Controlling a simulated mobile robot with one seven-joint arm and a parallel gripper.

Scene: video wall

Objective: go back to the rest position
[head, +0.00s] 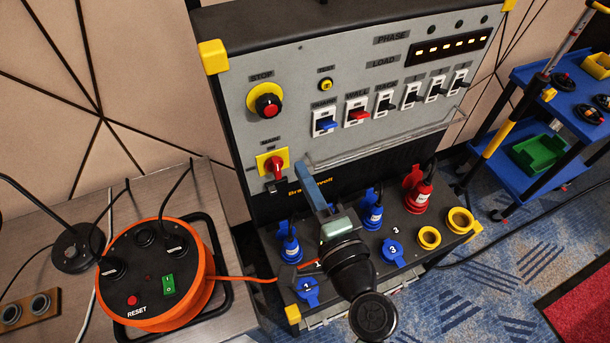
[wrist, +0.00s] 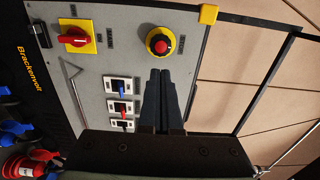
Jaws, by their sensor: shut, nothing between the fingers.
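My gripper (head: 303,168) stands in front of the grey control panel (head: 350,160) in the head view, over the socket ledge. In the wrist view my gripper (wrist: 160,74) has its two dark fingers side by side, shut with nothing between them. There they point towards the panel face, near the red stop button (wrist: 159,45) and a row of breakers (wrist: 120,107). I cannot tell how far the fingertips are from the panel.
A ledge with blue and red plugs (head: 418,190) lies below the panel. A metal rail (head: 390,142) crosses the panel front. An orange cable reel (head: 155,275) stands on the left table. A blue cart (head: 545,75) stands at right; patterned carpet is open below it.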

